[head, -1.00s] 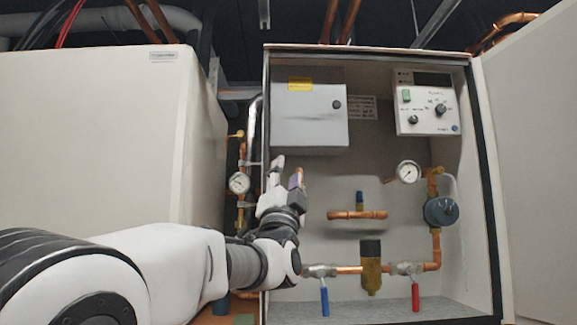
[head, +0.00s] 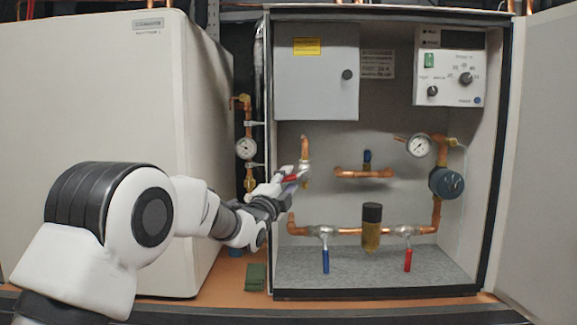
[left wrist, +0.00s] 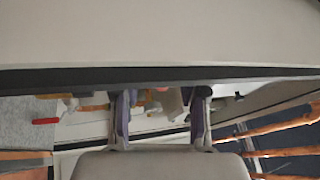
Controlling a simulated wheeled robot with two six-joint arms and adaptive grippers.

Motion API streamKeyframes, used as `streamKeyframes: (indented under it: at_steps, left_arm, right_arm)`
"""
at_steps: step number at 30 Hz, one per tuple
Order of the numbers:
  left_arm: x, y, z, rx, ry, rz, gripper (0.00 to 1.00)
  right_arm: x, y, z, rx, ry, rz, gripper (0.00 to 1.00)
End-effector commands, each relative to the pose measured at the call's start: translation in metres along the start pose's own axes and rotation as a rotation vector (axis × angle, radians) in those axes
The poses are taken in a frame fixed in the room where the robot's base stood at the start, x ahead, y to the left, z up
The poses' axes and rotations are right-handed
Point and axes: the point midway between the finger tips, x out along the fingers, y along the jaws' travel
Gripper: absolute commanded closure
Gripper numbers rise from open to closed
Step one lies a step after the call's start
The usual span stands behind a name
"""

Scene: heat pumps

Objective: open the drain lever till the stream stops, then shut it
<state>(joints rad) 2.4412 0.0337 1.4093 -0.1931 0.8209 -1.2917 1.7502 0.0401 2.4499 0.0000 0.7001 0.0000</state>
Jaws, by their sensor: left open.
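My left gripper (head: 293,178) is open at the left front of the open cabinet. Its fingers are beside a valve with a copper pipe (head: 304,148) above and a brass body below. A red piece (head: 290,178), perhaps the drain lever, shows at the fingers; I cannot tell whether they touch it. In the left wrist view the fingers (left wrist: 161,118) stand apart, with a blurred tan and orange fitting (left wrist: 168,102) beyond the gap. No stream can be made out. My right gripper is not in view.
A blue lever (head: 325,260) and a red lever (head: 408,260) hang from the lower copper pipe, with a brass filter (head: 371,228) between them. A short pipe (head: 363,173) and a gauge (head: 419,145) are higher. The cabinet floor (head: 375,268) is clear.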

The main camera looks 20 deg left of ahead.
Motion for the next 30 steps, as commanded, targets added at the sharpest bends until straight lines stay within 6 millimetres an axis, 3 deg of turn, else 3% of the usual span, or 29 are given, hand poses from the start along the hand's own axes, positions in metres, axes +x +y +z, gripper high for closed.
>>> streamKeyframes:
  at_steps: [2, 9, 10, 13, 14, 23, 30]
  left_arm:
    - [0.009, -0.002, -0.001, 0.000, 0.000, 0.001, 0.58]
    - [0.011, 0.001, 0.000, -0.001, 0.000, 0.000, 0.58]
    - [0.011, 0.001, 0.000, -0.001, 0.000, 0.000, 0.61]
    - [0.011, 0.001, 0.000, -0.001, 0.000, 0.000, 0.97]
    - [0.011, 0.001, 0.000, -0.001, 0.000, 0.000, 1.00]
    - [0.010, 0.002, 0.000, -0.006, -0.001, -0.003, 1.00]
    - [0.009, 0.009, -0.001, -0.062, -0.012, -0.031, 1.00]
  right_arm:
    - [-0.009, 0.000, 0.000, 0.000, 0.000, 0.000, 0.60]
    - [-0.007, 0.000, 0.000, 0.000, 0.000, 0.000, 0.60]
    - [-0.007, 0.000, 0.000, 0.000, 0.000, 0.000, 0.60]
    - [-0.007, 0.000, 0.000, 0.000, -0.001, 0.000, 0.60]
    - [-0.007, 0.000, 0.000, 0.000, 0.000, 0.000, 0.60]
    - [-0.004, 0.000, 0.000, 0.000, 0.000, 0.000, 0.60]
    - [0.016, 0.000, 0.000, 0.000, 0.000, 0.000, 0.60]
